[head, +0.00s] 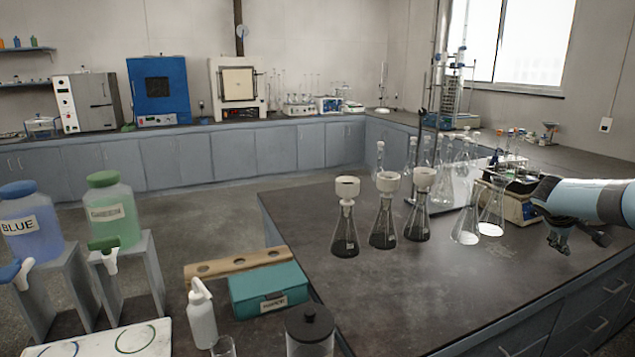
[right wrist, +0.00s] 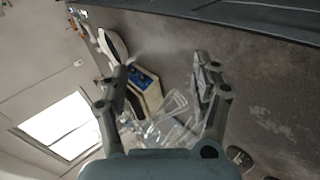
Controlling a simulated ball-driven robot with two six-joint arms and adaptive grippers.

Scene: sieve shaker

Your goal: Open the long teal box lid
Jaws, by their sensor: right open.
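The long teal box (head: 268,290) stands on the dark bench at the lower middle of the head view. Its lid is closed, and a white label is on its front face. My right gripper (head: 558,240) is at the right of the head view, over the bench and far from the box. The right wrist view shows its two fingers (right wrist: 160,85) apart with nothing held between them. Glass flasks (right wrist: 165,120) show beyond and between the fingers. The box does not show in the right wrist view. My left gripper does not show in either view.
A wooden rack (head: 235,266) lies right behind the box. A white squeeze bottle (head: 201,318) stands at its left and a dark-capped jar (head: 310,330) in front at right. Flasks with funnels (head: 384,220) stand between the box and my right gripper.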

